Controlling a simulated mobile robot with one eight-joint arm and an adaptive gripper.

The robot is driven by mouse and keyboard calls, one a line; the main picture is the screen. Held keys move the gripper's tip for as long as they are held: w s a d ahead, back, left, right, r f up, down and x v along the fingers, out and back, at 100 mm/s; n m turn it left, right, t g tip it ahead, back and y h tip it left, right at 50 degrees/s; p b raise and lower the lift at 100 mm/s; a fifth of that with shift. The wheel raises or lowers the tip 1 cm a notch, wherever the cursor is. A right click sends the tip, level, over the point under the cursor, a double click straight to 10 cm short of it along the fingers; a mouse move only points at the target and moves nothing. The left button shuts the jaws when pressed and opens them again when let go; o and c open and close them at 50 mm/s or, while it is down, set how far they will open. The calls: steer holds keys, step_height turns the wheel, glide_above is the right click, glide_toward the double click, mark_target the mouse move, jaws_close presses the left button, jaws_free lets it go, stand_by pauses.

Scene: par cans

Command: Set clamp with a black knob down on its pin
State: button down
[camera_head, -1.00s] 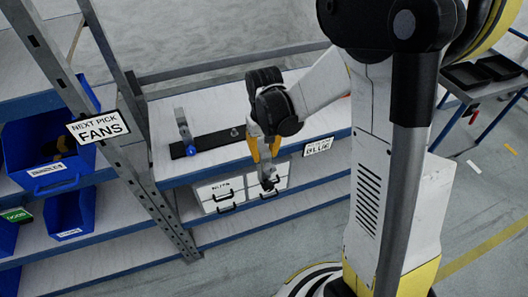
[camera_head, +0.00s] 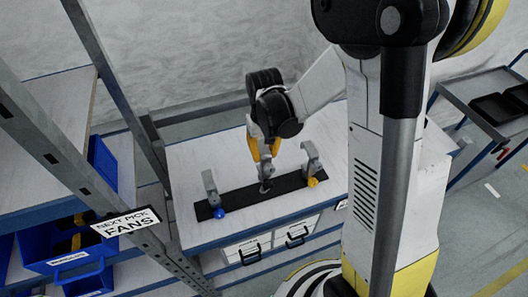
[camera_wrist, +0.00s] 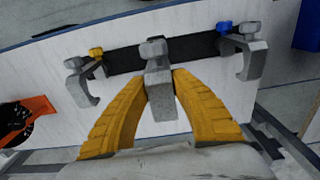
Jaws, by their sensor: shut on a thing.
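My gripper (camera_head: 264,158) is shut on a grey metal clamp with a black knob (camera_head: 265,172), held over the middle of a black strip (camera_head: 238,196) on the white shelf top. In the wrist view my yellow fingers (camera_wrist: 160,74) grip the same clamp (camera_wrist: 158,88) from both sides, its head over the strip (camera_wrist: 125,60). The pin under it is hidden, so I cannot tell whether the clamp touches it. On the strip, a clamp with a blue knob (camera_head: 210,188) stands at the left and one with a yellow knob (camera_head: 312,160) at the right.
A shelf upright (camera_head: 150,190) with a "NEXT PICK FANS" sign (camera_head: 126,222) stands left of the strip. Blue bins (camera_head: 65,245) are beyond it. White drawers (camera_head: 247,250) hang below the shelf top. A cart with black trays (camera_head: 497,107) is at the right.

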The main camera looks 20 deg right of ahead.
steer(key=shift+f+b, duration=1.6)
steer(key=shift+f, duration=0.95)
steer(key=shift+f+b, duration=0.3)
steer(key=shift+b, duration=0.1)
steer(key=shift+f+b, duration=1.35)
steer(key=shift+b, duration=0.2)
steer(key=c, duration=1.1)
jaws_free()
steer(key=shift+r, duration=0.1)
steer(key=shift+o, duration=0.5)
steer(key=o, duration=0.6)
steer(key=shift+r+p, duration=3.8)
steer(key=shift+r, duration=1.7)
